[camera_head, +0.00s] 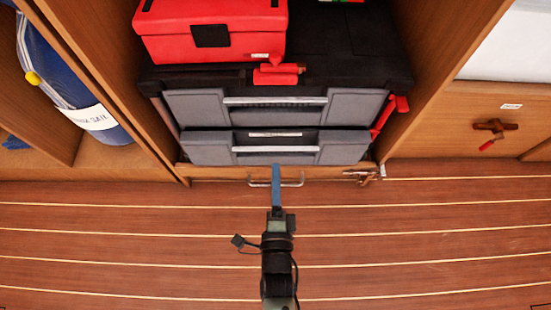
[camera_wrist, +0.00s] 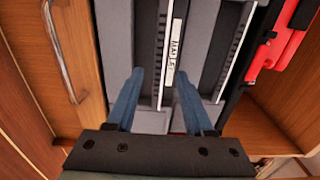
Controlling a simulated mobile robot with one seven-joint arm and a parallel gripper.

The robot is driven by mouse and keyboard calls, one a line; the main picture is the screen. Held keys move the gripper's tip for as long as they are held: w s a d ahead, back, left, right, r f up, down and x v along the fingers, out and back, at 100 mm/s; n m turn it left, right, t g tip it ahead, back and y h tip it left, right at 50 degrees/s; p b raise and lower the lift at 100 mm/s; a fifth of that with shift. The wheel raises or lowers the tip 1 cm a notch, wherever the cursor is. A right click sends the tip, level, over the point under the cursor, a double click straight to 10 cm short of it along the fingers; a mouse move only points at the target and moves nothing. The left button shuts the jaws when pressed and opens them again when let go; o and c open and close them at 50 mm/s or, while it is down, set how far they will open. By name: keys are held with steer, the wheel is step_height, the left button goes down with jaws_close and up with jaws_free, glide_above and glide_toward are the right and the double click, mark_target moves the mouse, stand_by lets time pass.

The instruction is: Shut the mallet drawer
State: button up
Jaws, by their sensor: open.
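The mallet drawer (camera_head: 208,153) is the lower of two grey drawer fronts in a black toolbox. It has a pale bar handle (camera_head: 275,149). A white label (camera_wrist: 174,55), reading roughly "MALLET", sits beside this handle in the wrist view. A dark strip shows above the drawer front; I cannot tell exactly how far it stands out. My gripper (camera_wrist: 160,74) is open and empty, its two blue fingers pointing at the drawer front. In the head view my gripper (camera_head: 277,168) is at the lower edge of that drawer; contact cannot be told.
The upper grey drawer (camera_head: 195,107) sits directly above. A red toolbox (camera_head: 211,30) stands on top. Red-handled tools (camera_head: 389,116) are at the right side. Below is a wooden front with a metal handle (camera_head: 292,184). Wooden cabinet walls flank both sides; the plank floor is clear.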

mark_target(276, 152)
steer(key=shift+w+b, duration=0.85)
steer(key=shift+w, duration=1.85)
jaws_close()
